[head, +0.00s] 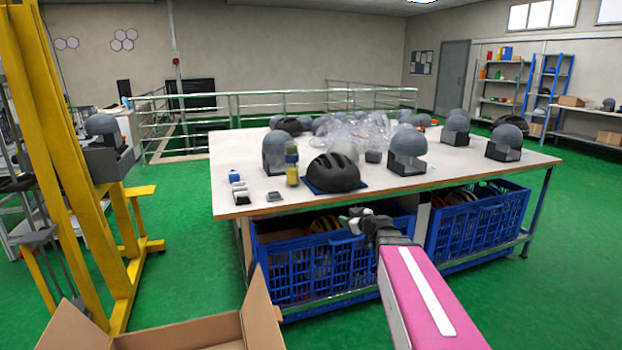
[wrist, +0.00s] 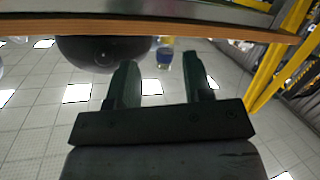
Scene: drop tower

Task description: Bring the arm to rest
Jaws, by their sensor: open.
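My gripper (head: 353,217) is at the end of my pink and white arm, in front of the table's near edge. In the wrist view my gripper (wrist: 159,62) shows two dark fingers spread apart with nothing held between them. The wrist picture looks upside down, with ceiling lights low in it. The workbench (head: 228,178) has a pale top with a wooden edge; this edge crosses the top of the wrist view (wrist: 130,29). A black helmet (head: 333,174) sits on a dark blue mat (head: 312,187) beyond my gripper. The helmet also shows in the wrist view (wrist: 95,53).
A yellow bottle (head: 292,172) stands left of the helmet. Grey headforms (head: 407,150) stand on the bench. Blue crates (head: 310,265) (head: 480,222) sit beneath it. A yellow frame (head: 70,150) stands left, and an open cardboard box (head: 260,310) is low in front. Green floor (head: 180,250) is clear between them.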

